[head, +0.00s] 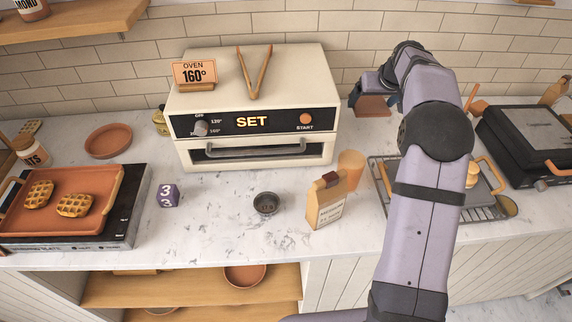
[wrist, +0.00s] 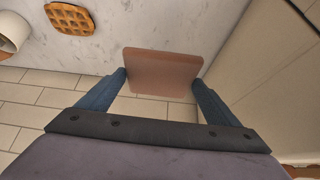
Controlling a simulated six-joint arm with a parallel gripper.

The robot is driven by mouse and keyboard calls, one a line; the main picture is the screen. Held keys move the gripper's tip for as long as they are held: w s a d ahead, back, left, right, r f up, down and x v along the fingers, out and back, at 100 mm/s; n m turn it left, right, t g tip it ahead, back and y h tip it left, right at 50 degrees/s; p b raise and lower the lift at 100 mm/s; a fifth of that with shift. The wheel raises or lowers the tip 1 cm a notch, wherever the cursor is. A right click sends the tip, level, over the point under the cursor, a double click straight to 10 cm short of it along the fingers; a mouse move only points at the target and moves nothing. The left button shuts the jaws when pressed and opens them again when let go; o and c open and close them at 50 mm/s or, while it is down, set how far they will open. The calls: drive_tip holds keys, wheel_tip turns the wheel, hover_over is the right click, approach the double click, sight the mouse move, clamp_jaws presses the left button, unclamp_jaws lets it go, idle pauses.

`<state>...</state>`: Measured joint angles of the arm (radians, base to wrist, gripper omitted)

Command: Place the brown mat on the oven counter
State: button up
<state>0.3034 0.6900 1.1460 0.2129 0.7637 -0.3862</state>
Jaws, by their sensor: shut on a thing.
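The brown mat (head: 375,107) is a flat, square, reddish-brown piece just right of the oven in the head view. It also shows in the wrist view (wrist: 163,68), pinched between two blue fingers. My gripper (head: 370,97) is shut on the mat near the back wall; its fingertips also show in the wrist view (wrist: 160,80). The marble counter (head: 225,230) runs under the oven (head: 255,165). The mat appears above the counter, but its exact height is hard to tell. My arm hides part of the counter's right side.
A paper bag (head: 328,202), a small dark cup (head: 266,204) and a purple cube (head: 168,196) stand in front of the oven. A tray with waffles (head: 60,205) is at left, a wire rack (head: 493,207) at right. A waffle (wrist: 70,18) shows in the wrist view.

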drive_tip(key=shift+w+f, duration=0.15)
drive_tip(key=shift+f, duration=0.05)
drive_tip(key=shift+f, duration=0.1)
drive_tip(key=shift+f+p, duration=1.05)
drive_tip(key=shift+f, duration=3.85)
drive_tip(key=shift+f, duration=0.1)
drive_tip(key=shift+f, duration=0.15)
drive_tip(key=o, duration=1)
drive_tip(key=shift+r, duration=0.25)
